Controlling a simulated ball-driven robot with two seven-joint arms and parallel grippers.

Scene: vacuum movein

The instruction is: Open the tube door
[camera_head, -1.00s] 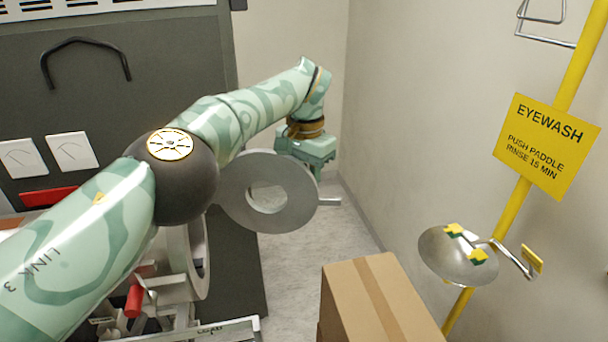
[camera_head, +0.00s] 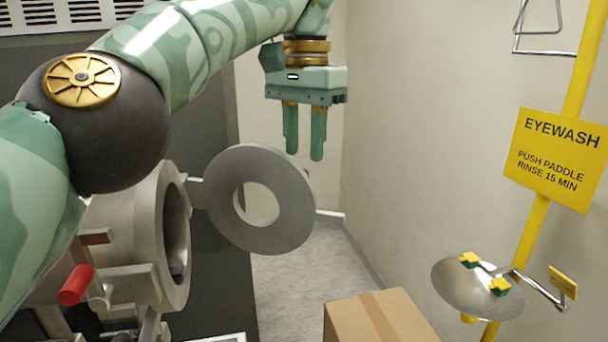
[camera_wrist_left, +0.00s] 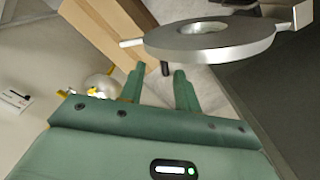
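The tube door (camera_head: 292,215) is a grey metal disc with a round hole in its middle. It stands swung out to the right of the open tube mouth (camera_head: 178,235), joined by a hinge at its left edge. A short pale handle sticks out at its right. My left gripper (camera_head: 304,150) is above and behind the door, fingers pointing down, spread apart and empty. In the left wrist view the door (camera_wrist_left: 180,42) lies beyond the fingertips (camera_wrist_left: 157,72), and no contact shows. My right gripper is not in view.
A cardboard box (camera_head: 375,320) stands at the bottom middle. A yellow eyewash post with sign (camera_head: 556,160) and a metal bowl (camera_head: 478,290) stand at the right. A red-handled lever (camera_head: 76,285) is left of the tube. Floor behind the door is clear.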

